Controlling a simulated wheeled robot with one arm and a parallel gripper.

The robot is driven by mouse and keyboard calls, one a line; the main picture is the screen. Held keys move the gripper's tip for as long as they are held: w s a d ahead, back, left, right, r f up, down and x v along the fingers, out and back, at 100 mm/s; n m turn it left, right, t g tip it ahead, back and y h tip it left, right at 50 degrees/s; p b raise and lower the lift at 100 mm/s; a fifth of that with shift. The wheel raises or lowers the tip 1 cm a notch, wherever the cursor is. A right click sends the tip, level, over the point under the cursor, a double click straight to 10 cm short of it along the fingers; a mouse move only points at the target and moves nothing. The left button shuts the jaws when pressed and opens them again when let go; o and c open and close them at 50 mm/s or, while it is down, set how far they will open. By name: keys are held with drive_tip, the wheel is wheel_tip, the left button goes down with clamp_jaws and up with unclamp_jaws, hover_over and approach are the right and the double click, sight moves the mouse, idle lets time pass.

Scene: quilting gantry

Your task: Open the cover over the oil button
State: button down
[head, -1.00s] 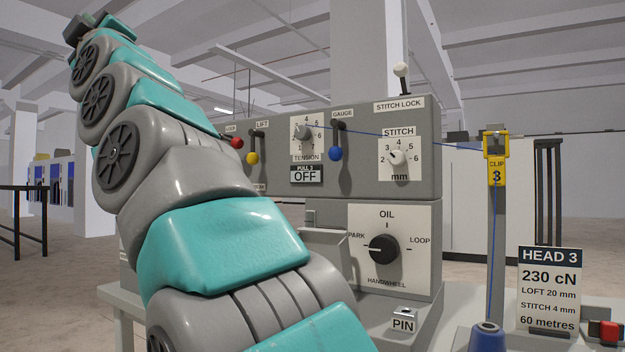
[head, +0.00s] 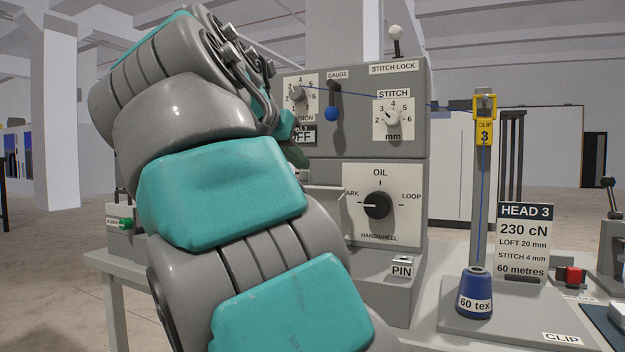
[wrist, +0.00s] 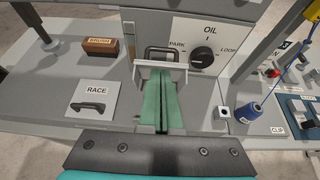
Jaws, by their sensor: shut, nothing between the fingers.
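The OIL panel (head: 410,229) carries a black dial (head: 377,206) with its pointer toward PARK. It also shows in the wrist view, with its dial (wrist: 204,57). Left of the dial, a pale bar or ledge (wrist: 145,64) crosses in front of a dark-edged frame (wrist: 151,54). This looks like the cover, but the oil button is not visible and I cannot tell how the cover stands. My gripper (wrist: 161,80) is shut and empty, its green fingers pointing at the pale bar. I cannot tell whether they touch it. In the head view my arm hides most of this area.
A RACE plate with a black handle (wrist: 90,107) and a brown block (wrist: 98,46) lie left of my gripper. The PIN block (head: 401,267) is right of it. A blue cone (head: 476,292), thread post (head: 482,190) and HEAD 3 sign (head: 523,240) stand farther right.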

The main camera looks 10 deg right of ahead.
sight(320, 187)
drive_tip(key=shift+b+x, duration=1.5)
drive_tip(key=shift+x, duration=3.55)
drive_tip(key=shift+s, duration=0.1)
drive_tip(key=shift+d+r+p, duration=0.1)
drive_tip(key=shift+r+p, duration=0.35)
drive_tip(key=shift+p, duration=0.05)
drive_tip(key=shift+w+d+r+p, duration=0.15)
drive_tip(key=shift+w+p, duration=0.25)
drive_tip(key=shift+p, duration=0.5)
drive_tip(key=shift+r+p, duration=0.1)
drive_tip(key=shift+p, duration=0.2)
drive_tip(key=shift+w, duration=0.1)
